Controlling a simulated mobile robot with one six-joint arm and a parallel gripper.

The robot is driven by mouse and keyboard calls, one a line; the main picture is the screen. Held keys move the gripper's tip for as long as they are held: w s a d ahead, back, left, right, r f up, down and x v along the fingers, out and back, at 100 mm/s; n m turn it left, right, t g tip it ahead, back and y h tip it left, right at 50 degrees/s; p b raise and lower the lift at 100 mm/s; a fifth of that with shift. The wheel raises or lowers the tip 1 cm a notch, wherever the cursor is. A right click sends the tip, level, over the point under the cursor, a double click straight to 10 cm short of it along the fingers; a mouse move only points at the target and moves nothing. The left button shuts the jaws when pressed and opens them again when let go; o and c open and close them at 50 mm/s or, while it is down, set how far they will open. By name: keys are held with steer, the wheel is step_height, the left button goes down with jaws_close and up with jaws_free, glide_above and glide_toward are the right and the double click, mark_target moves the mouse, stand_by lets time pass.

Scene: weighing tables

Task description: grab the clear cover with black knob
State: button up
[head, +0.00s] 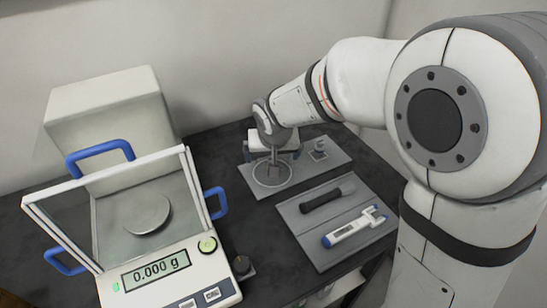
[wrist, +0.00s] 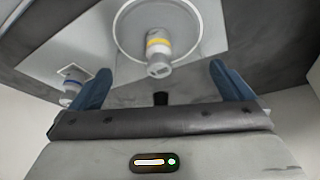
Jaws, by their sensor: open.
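The clear cover appears as a thin round outline (head: 272,174) on a grey plate, below my gripper in the head view. In the wrist view its pale rim (wrist: 118,28) surrounds a pale metal piece with a yellow band. A small black knob (wrist: 160,98) shows between my fingers, close to the gripper's front edge, with a gap on both sides. My gripper (head: 272,152) is open and empty above the plate. Its two blue fingers also show in the wrist view (wrist: 160,88). The clear wall is hard to make out, and my gripper hides part of it.
A small metal piece (head: 319,151) stands on the same plate at right. A grey tray (head: 318,241) in front holds a black-handled tool (head: 327,198) and a white-blue tool (head: 354,228). A balance (head: 172,282) with blue handles stands left, beside a dark knob-like object (head: 242,265).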

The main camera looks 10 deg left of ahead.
steer(key=shift+f, duration=0.1)
steer(key=c, duration=1)
